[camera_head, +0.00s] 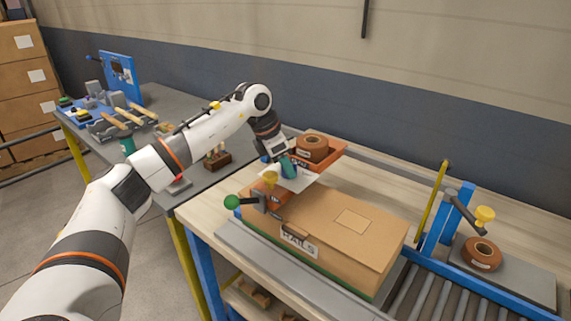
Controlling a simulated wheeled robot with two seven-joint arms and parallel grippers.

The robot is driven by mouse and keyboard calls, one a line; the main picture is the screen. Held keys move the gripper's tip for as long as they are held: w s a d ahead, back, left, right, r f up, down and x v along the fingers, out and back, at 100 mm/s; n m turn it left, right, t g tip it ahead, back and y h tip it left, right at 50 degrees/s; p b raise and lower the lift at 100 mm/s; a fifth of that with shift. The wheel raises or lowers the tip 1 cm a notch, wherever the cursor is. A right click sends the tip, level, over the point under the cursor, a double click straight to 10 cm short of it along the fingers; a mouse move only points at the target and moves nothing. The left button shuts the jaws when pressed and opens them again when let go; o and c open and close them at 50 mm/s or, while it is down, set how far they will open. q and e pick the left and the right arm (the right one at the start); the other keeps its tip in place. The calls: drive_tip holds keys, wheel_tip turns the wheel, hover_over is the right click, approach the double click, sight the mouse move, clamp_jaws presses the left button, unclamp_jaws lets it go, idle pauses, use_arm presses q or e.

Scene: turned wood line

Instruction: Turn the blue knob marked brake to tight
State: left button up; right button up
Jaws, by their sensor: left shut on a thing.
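My left gripper (279,161) reaches down over the back left part of the near bench. It is shut on a small teal-blue piece (289,166) above a white sheet or plate (296,182). I cannot tell whether this piece is the blue brake knob; no brake or tight marking is readable, and the fingers hide part of it. A blue ball-ended part (89,57) shows on the blue frame at the far table. My right gripper is not in view.
A carton marked RAILS (350,240) lies in front of the gripper. A green ball handle (232,202) and a yellow knob (270,177) stand at its left end. An orange tray (328,158) with a brown roll (312,148) is just right of the gripper. Rollers (425,295) are at right.

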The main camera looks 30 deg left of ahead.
use_arm(q)
drive_tip(key=o, duration=0.7)
drive_tip(key=shift+r, duration=0.15)
drive_tip(key=b+v, duration=0.1)
drive_tip(key=v, duration=1)
drive_tip(key=shift+s+r+b, duration=0.25)
drive_tip(key=shift+r+b, duration=0.1)
